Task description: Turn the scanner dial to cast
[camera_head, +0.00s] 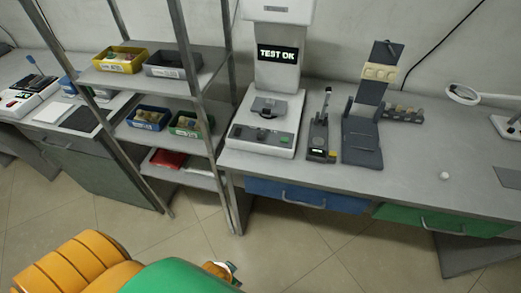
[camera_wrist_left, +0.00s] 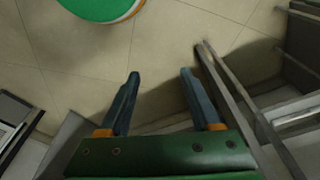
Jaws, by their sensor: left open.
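No dial marked as a scanner dial can be made out at this size. A white machine (camera_head: 270,120) with a dark screen reading "TEST OK" (camera_head: 278,54) stands on the bench beside the rack; its base has a dark fixture and a small green spot. My left gripper (camera_wrist_left: 158,76) is open and empty in the left wrist view, its two blue-grey fingers apart above the floor, away from the bench. In the head view my orange and green arm parts fill the lower left; the fingertips are not clear there. My right gripper is not in view.
A metal rack (camera_head: 200,98) holds a yellow bin (camera_head: 121,60) and other bins left of the machine. A dark hand tool stand (camera_head: 319,137) and a grey stand (camera_head: 362,140) are right of it. Another device (camera_head: 28,92) sits far left. The bench's right part is mostly clear.

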